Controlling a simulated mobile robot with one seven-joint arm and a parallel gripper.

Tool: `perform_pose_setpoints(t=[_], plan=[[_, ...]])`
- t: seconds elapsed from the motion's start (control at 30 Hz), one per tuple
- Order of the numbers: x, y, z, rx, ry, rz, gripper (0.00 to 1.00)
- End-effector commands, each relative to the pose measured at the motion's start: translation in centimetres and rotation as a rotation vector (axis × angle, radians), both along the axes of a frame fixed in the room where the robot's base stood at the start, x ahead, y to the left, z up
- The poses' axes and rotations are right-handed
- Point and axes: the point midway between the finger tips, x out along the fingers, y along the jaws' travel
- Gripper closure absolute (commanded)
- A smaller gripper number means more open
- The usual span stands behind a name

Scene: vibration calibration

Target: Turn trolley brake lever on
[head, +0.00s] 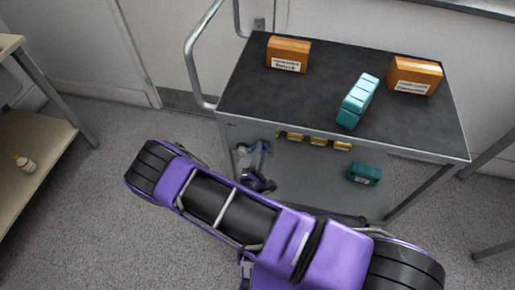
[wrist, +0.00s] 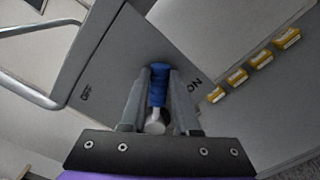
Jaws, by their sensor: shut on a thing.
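The trolley (head: 315,85) stands against the wall in the head view, with a dark top shelf and a grey lower shelf. In the wrist view, its grey plate (wrist: 105,60) carries an OFF mark on the left and an ON mark on the right. The brake lever (wrist: 158,88) has a blue grip and a pale round end, and lies between the two marks. My gripper (wrist: 160,72) is shut on the lever's blue grip, a finger on each side. My purple arm crosses the front of the head view and partly hides the lower trolley.
Two orange boxes (head: 288,54) (head: 415,76) and a teal case (head: 357,100) stand on the top shelf. A bench (head: 30,135) stands at the left.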

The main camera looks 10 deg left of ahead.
Motion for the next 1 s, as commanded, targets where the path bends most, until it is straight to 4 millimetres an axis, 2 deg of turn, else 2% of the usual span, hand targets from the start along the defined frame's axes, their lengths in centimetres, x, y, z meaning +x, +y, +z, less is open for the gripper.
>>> perform_pose_setpoints(t=[0.3, 0.8, 0.83, 1.0], plan=[[-0.14, -0.49, -0.99, 0.106, -0.004, 0.001, 1.0], [-0.17, -0.53, -1.14, 0.126, -0.004, 0.001, 1.0], [-0.17, -0.53, -1.15, 0.126, -0.004, 0.001, 0.67], [-0.12, -0.55, -1.09, 0.125, -0.006, 0.001, 0.4]])
